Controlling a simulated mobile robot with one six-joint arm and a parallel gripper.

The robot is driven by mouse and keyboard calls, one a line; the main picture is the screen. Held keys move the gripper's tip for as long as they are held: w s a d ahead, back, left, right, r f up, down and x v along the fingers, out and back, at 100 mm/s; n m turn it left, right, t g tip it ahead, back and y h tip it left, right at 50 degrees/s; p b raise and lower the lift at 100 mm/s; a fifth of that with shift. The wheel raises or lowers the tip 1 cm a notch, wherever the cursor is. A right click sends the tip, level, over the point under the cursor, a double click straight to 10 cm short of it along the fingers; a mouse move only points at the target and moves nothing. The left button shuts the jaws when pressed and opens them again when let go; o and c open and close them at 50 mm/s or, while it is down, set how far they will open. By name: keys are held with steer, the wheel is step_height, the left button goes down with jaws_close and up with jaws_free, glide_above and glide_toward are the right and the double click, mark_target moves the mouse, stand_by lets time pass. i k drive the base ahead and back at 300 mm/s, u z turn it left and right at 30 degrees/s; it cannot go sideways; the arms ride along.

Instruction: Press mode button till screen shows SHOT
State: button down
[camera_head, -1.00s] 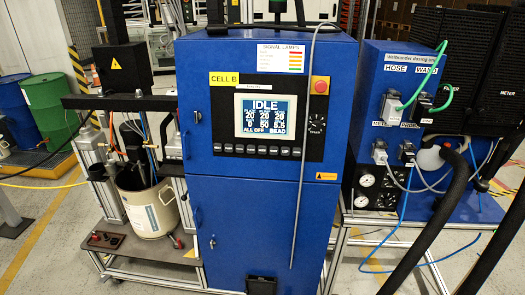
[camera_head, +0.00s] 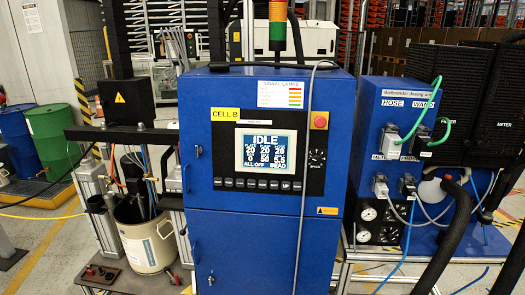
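The blue control cabinet (camera_head: 230,125) marked CELL B stands upright in the middle of the view. Its screen (camera_head: 266,150) shows IDLE at the top, rows of numbers below, and ALL OFF and BEAD along the bottom. A row of dark buttons (camera_head: 257,184) runs under the screen. Their labels are too small to read surely, so I cannot tell which is the mode button. A red round button (camera_head: 320,121) on yellow and a dark dial (camera_head: 317,158) sit to the right of the screen. My gripper is not in view.
A signal lamp (camera_head: 277,25) stands on top. A grey cable hangs down the cabinet front. A pail (camera_head: 147,240) under a press frame stands left, with green (camera_head: 50,130) and blue drums behind. A blue dosing unit (camera_head: 395,95) with hoses stands right.

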mark_target(262, 185)
steer(key=u, duration=0.45)
steer(key=k, duration=1.35)
steer(key=u, duration=1.3)
steer(key=i, duration=1.55)
steer(key=z, duration=0.1)
